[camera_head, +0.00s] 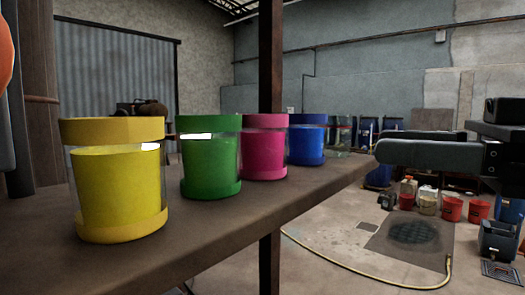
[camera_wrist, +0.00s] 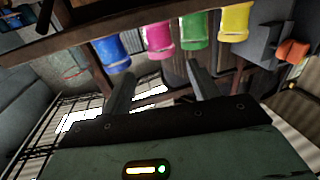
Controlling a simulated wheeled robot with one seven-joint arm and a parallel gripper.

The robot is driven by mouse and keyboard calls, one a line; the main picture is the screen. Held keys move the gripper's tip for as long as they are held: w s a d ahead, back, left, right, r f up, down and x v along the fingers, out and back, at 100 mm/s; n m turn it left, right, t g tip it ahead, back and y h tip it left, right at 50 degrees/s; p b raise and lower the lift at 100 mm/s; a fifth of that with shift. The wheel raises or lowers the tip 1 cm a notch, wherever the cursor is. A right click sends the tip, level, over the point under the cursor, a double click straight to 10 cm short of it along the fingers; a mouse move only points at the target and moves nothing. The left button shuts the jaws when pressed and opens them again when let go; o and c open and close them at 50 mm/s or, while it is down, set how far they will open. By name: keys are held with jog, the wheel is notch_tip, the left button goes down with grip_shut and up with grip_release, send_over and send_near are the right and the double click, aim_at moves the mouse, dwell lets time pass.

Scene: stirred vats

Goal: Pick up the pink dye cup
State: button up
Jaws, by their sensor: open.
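The pink dye cup (camera_head: 263,152) stands upright on a brown shelf (camera_head: 215,225), between the green cup (camera_head: 210,160) and the blue cup (camera_head: 307,142). In the wrist view the pink cup (camera_wrist: 158,38) appears beyond the gap between my fingers. My gripper (camera_head: 384,141) is at the right of the head view, apart from the cups, its fingers extending left. In the wrist view my gripper (camera_wrist: 159,72) has its two fingers spread with nothing between them. The green cup partly overlaps the pink cup's left edge in the head view.
A yellow cup (camera_head: 115,185) stands nearest on the shelf. A clear jar (camera_head: 341,135) stands beyond the blue cup. A dark post (camera_head: 270,60) rises behind the row. Red buckets (camera_head: 451,208) and a hose (camera_head: 360,279) lie on the floor at the right.

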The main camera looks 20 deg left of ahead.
aim_at(286, 134)
jog(key=a+b, duration=0.1)
jog(key=a, duration=0.2)
jog(key=w+a+b, duration=0.1)
jog(key=a, duration=0.3)
jog(key=w+a+b, duration=0.1)
jog(key=a, duration=0.2)
jog(key=shift+a+b, duration=0.3)
jog(key=a, duration=0.1)
jog(key=a+p, duration=0.2)
jog(key=a, duration=0.1)
jog(key=shift+w+r, duration=0.25)
jog(key=shift+w, duration=0.1)
jog(key=shift+w+a+f, duration=0.1)
jog(key=shift+a, duration=0.45)
jog(key=c, duration=0.7)
